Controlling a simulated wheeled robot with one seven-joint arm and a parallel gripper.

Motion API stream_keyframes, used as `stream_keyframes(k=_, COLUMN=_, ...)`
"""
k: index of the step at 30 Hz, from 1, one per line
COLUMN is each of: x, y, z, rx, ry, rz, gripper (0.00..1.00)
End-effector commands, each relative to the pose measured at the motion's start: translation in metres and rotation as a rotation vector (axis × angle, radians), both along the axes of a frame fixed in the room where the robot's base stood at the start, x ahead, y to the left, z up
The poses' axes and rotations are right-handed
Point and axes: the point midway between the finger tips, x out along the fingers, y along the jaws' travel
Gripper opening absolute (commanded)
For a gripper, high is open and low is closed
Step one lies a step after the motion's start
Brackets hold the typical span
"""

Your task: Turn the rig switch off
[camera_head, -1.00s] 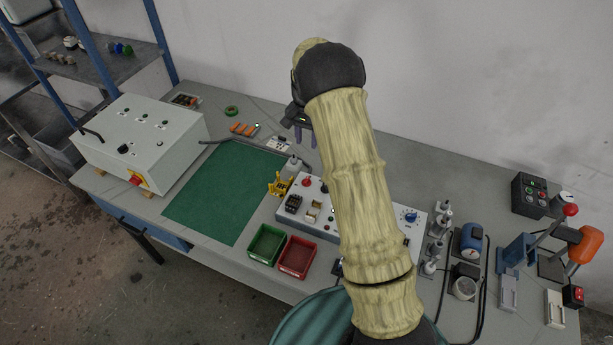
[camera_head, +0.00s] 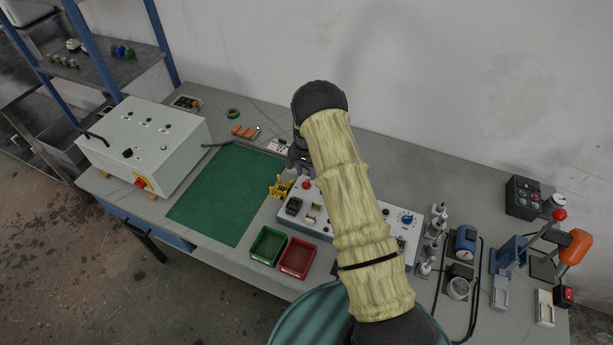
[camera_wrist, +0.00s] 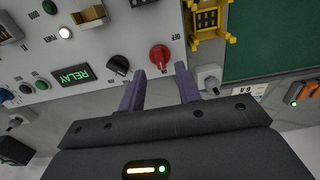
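The rig panel (camera_head: 330,222) is a pale box on the bench. Its red rotary switch (camera_wrist: 160,58) has an OFF label beside it in the wrist view; a second label on its other side is too small to read surely. The red switch also shows in the head view (camera_head: 307,185). My gripper (camera_wrist: 161,80) is open, with its two purple fingers apart and nothing between them. In the wrist view the fingertips are just short of the red switch, roughly in line with it. Whether they touch it I cannot tell. In the head view my arm hides part of the panel.
A yellow rack (camera_wrist: 208,22) stands close by the panel, next to the green mat (camera_head: 225,195). Green (camera_head: 268,245) and red (camera_head: 297,258) bins stand in front.

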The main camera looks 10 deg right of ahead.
Motion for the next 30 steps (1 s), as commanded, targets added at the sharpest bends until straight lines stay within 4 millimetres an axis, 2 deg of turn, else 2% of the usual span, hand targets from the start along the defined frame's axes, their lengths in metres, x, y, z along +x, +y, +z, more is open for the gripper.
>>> stream_keyframes(k=3, x=-0.001, y=0.0, z=-0.016, rx=0.0, ry=0.003, rz=0.0, gripper=0.34)
stream_keyframes(k=9, x=0.0, y=0.0, z=-0.036, rx=-0.001, ry=0.001, rz=0.0, gripper=0.34)
stream_keyframes(k=19, x=0.0, y=-0.001, z=-0.041, rx=-0.001, ry=-0.001, rz=-0.001, gripper=0.34)
stream_keyframes(k=20, x=0.0, y=-0.001, z=-0.041, rx=-0.001, ry=-0.001, rz=-0.001, gripper=0.32)
stream_keyframes(k=24, x=0.0, y=0.0, z=-0.041, rx=-0.001, ry=-0.001, rz=0.0, gripper=0.04)
stream_keyframes(k=25, x=0.0, y=0.0, z=-0.041, rx=-0.001, ry=-0.001, rz=0.001, gripper=0.0)
stream_keyframes(k=30, x=0.0, y=0.0, z=-0.041, rx=0.0, ry=0.0, rz=0.002, gripper=0.0)
